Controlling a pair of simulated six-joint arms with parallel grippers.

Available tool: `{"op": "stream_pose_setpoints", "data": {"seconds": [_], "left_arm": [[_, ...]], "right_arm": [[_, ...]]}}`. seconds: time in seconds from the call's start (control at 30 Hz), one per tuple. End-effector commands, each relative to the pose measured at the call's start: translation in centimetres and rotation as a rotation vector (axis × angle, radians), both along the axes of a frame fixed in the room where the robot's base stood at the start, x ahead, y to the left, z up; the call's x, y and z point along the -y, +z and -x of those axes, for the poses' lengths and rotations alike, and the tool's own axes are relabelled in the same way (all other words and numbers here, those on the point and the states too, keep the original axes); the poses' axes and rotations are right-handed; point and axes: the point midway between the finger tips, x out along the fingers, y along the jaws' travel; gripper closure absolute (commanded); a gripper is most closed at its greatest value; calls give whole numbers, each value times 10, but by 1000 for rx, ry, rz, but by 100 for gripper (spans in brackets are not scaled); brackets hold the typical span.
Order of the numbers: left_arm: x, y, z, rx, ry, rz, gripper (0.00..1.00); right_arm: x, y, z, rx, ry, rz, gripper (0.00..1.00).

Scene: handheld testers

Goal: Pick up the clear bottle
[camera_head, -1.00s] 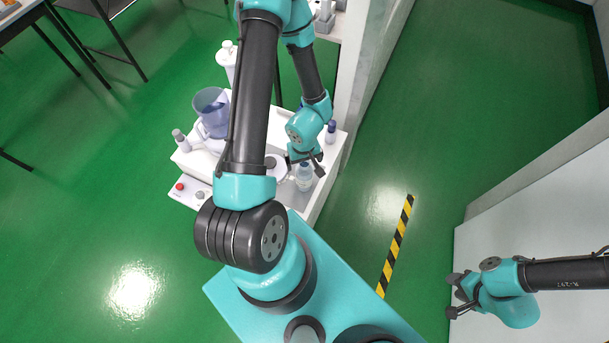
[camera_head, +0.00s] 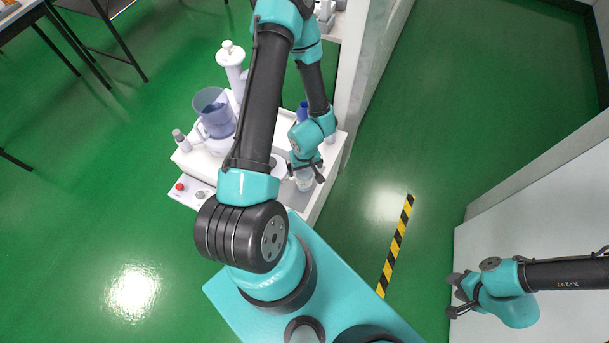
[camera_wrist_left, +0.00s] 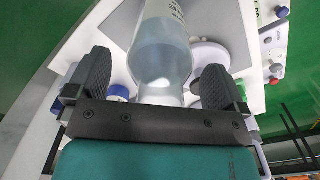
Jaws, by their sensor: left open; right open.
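The clear bottle (camera_wrist_left: 160,50) stands between the two open fingers of my left gripper (camera_wrist_left: 155,88) in the left wrist view, with a visible gap on each side. In the head view my left gripper (camera_head: 305,173) is over the clear bottle (camera_head: 304,182) on the white bench, and hides its upper part. My right gripper (camera_head: 453,295) is open and empty at the far right, by the white surface there.
A red knob (camera_head: 180,187) is at the front left.

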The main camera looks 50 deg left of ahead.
Motion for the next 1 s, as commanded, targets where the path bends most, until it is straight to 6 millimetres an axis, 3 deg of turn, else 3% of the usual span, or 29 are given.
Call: {"op": "stream_pose_setpoints", "data": {"seconds": [0.5, 1.0], "left_arm": [[0, -2, 0, 0, 0, 0, 1], [0, -2, 0, 0, 0, 0, 48]], "right_arm": [[0, 0, 0, 0, 0, 0, 57], [0, 0, 0, 0, 0, 0, 57]]}}
